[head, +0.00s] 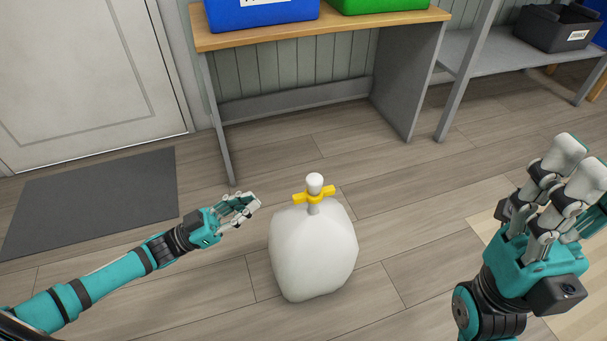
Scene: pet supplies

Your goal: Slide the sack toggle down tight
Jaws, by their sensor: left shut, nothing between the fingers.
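The white sack (313,255) stands upright on the floor in the middle of the head view. The yellow toggle (327,195), with an arm to each side, sits around its narrow neck. A short grey length of neck shows below the toggle, and a white rounded end shows just above it. My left gripper (250,202) is shut and empty, to the left of the toggle and apart from it. My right gripper (572,165) is raised at the right, well away from the sack; its fingers overlap in this view, so its opening is unclear.
A wooden-topped bench (290,33) stands behind the sack, carrying a blue bin (262,14) and a green bin (385,3). A grey shelf (500,55) holds a dark crate (550,28). A dark mat (95,195) lies at the left. The floor around the sack is clear.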

